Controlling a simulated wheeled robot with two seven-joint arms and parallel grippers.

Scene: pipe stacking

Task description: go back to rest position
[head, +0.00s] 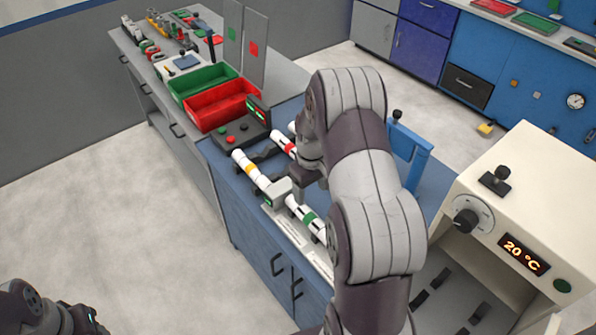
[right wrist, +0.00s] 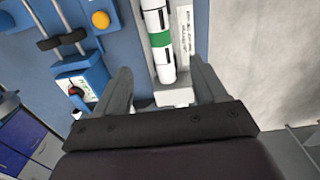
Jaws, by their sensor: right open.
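My right gripper (head: 305,178) hangs over the blue bench, partly hidden by my own arm. In the right wrist view (right wrist: 162,75) its two fingers are spread, with nothing held between them. A white pipe with a green band (right wrist: 160,40) lies beyond the fingertips there; in the head view its green-banded part (head: 310,219) lies at the bench's front. A white pipe with a yellow band (head: 250,168) lies in line with it, a grey coupling (head: 278,192) between them. A red-banded pipe (head: 286,145) lies behind. My left gripper (head: 85,320) shows only partly at the bottom left.
Green (head: 203,82) and red (head: 222,104) bins stand on the grey bench at left. A control box (head: 240,130) is near the pipes. A beige oven-like machine (head: 530,190) reading 20 °C stands close on the right. The floor at left is clear.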

